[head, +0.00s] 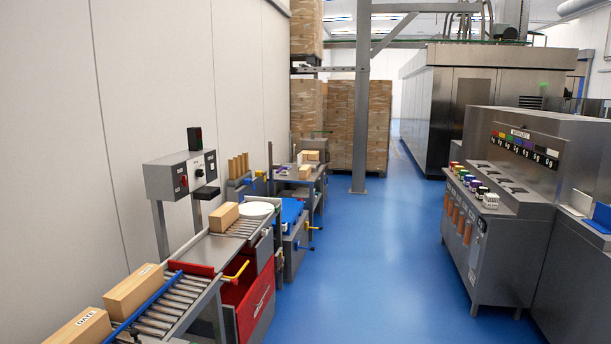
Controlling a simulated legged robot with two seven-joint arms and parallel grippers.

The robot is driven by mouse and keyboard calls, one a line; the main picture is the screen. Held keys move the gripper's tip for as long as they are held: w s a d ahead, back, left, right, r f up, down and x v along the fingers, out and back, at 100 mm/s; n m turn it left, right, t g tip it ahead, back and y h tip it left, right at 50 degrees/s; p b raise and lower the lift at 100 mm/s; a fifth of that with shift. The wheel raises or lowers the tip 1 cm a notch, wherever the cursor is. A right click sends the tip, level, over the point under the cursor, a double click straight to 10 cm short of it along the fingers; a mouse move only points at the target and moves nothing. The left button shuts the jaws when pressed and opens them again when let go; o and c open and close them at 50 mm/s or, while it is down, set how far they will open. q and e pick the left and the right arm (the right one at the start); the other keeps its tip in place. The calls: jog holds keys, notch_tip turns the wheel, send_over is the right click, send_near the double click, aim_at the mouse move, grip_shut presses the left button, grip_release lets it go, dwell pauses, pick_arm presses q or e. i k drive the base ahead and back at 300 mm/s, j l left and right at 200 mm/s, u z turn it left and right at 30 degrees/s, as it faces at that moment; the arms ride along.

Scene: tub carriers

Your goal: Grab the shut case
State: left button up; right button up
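Several tan cases stand on the roller conveyor (182,290) at the lower left. The nearest case (80,328) has dark lettering on its side and is cut off by the picture edge. A smaller case (224,217) stands farther up the line. All three look closed on top; which one is meant I cannot tell. Neither of my grippers is in view.
A grey control box (181,175) stands against the left wall. A steel machine with colored caps (500,210) stands on the right. The blue floor (365,265) between is clear. Stacked cartons (358,125) stand at the back.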

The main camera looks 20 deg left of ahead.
aim_at(304, 172)
jog(key=i+u, duration=0.3)
jog(key=i, duration=6.35)
jog(key=i+u, duration=0.25)
jog(key=i, duration=0.3)
jog(key=i+l+u, duration=0.15)
jog(key=i+u, duration=0.15)
jog(key=i, duration=0.25)
jog(key=i+l+u, duration=0.25)
jog(key=i, duration=0.25)
jog(key=i+j+u, duration=0.15)
jog(key=i+u, duration=0.2)
jog(key=u, duration=0.15)
jog(key=i+u, duration=0.45)
jog(key=i+l+u, duration=0.1)
jog(key=i+u, duration=0.15)
jog(key=u, duration=0.25)
